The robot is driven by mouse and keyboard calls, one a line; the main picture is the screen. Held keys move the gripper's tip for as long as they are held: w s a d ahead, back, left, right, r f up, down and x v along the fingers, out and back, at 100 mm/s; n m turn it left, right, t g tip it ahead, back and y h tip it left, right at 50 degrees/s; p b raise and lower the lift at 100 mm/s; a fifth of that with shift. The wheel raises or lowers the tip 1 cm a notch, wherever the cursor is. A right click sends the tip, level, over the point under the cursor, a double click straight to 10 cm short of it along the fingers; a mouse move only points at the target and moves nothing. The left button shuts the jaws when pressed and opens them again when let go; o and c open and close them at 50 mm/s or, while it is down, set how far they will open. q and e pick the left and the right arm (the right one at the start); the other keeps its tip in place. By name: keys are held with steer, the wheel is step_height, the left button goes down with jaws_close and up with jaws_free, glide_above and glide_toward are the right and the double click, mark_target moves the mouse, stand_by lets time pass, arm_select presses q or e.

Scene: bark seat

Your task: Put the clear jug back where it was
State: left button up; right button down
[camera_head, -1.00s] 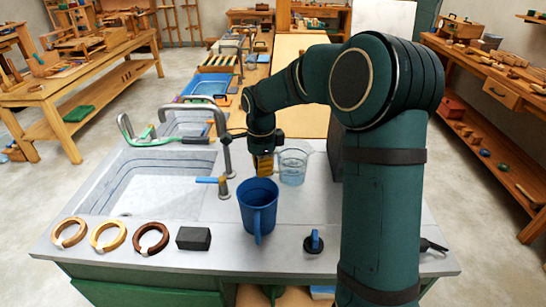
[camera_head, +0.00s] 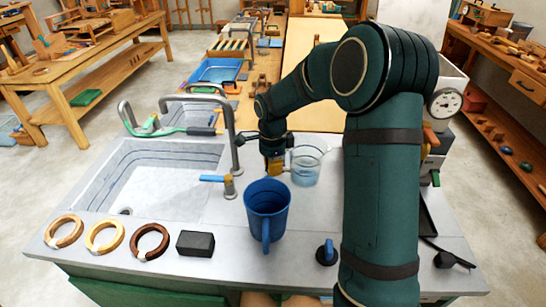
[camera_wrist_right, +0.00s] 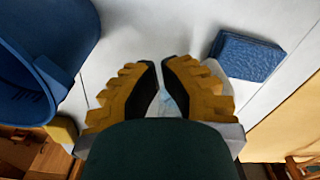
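The clear jug (camera_head: 306,167), with pale blue in its lower part, stands on the grey counter behind and to the right of the blue mug (camera_head: 267,212). My right gripper (camera_head: 275,166) is at the jug's left side, low over the counter. In the right wrist view its two yellow-padded fingers (camera_wrist_right: 160,82) are close together, with a pale, clear piece between them. They look shut on the jug's near side or handle, which the gripper largely hides. The mug also shows in the right wrist view (camera_wrist_right: 45,55). My left gripper is out of view.
The sink (camera_head: 160,178) and tap (camera_head: 230,186) are left of the jug. Along the front lie several rings (camera_head: 105,236), a dark block (camera_head: 195,243) and a blue-topped stopper (camera_head: 327,252). A dial scale (camera_head: 445,102) stands right of my arm.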

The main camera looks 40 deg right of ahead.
mark_target(301, 167)
steer(key=f, duration=0.3)
steer(key=shift+s+d+b, duration=0.1)
steer(key=shift+d+b, duration=0.2)
steer(key=shift+s+d+r, duration=0.1)
steer(key=shift+s+d, duration=0.1)
steer(key=shift+d, duration=0.35)
steer(key=shift+s+d+r, duration=0.1)
steer(key=shift+s+d, duration=0.1)
steer(key=shift+d, duration=0.35)
steer(key=shift+s+d, duration=0.15)
steer(key=shift+d, duration=0.35)
steer(key=d, duration=0.1)
steer(key=s+d, duration=0.1)
steer(key=d, duration=0.1)
steer(key=d+p, duration=0.1)
steer(key=shift+s+d, duration=0.25)
steer(key=shift+s, duration=0.1)
steer(key=shift+a, duration=0.1)
